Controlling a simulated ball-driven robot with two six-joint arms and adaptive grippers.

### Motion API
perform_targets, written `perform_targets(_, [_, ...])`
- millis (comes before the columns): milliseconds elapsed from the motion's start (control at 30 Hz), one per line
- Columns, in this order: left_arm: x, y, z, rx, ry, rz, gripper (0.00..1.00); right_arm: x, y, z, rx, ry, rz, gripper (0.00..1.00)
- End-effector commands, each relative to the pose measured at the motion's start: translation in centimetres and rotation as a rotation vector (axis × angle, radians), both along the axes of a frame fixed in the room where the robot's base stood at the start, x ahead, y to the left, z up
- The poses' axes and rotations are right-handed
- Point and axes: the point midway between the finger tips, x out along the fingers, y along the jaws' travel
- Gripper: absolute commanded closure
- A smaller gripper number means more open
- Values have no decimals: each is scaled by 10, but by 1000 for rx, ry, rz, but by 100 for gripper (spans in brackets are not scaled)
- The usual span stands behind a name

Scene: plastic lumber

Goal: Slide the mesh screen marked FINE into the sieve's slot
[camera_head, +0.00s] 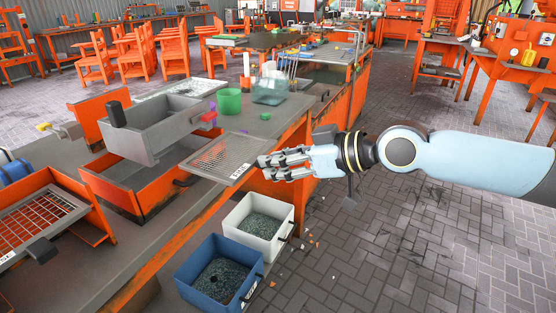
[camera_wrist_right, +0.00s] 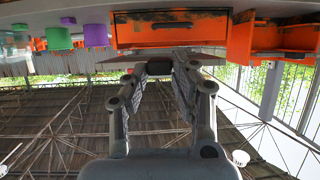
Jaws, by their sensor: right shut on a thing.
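The mesh screen (camera_head: 212,154) is a grey-framed flat panel with a white label on its near right corner; the lettering is too small to read surely. My right gripper (camera_head: 264,163) is shut on that labelled end and holds the screen roughly level at the bench edge. The sieve (camera_head: 148,188) is an orange frame with a grey hopper (camera_head: 150,128) above it. The screen's far left end is near the sieve's right side; I cannot tell whether they touch. In the wrist view the gripper (camera_wrist_right: 160,68) points at the orange sieve (camera_wrist_right: 170,32). My left gripper is not in view.
A green cup (camera_head: 229,101) and a clear container (camera_head: 270,90) stand behind the held screen. A white bin (camera_head: 258,226) and a blue bin (camera_head: 220,276) of granules sit below.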

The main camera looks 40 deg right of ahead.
Motion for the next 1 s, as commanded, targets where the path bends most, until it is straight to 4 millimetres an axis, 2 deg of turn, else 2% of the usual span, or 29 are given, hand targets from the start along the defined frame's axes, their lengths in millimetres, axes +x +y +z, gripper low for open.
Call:
perform_targets(267, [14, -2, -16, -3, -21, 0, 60, 22, 9, -2, 3, -6, -1, 100])
perform_targets(600, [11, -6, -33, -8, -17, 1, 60, 48, 20, -1, 2, -3, -1, 100])
perform_targets(1000, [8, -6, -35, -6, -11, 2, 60, 54, 22, 1, 0, -1, 0, 100])
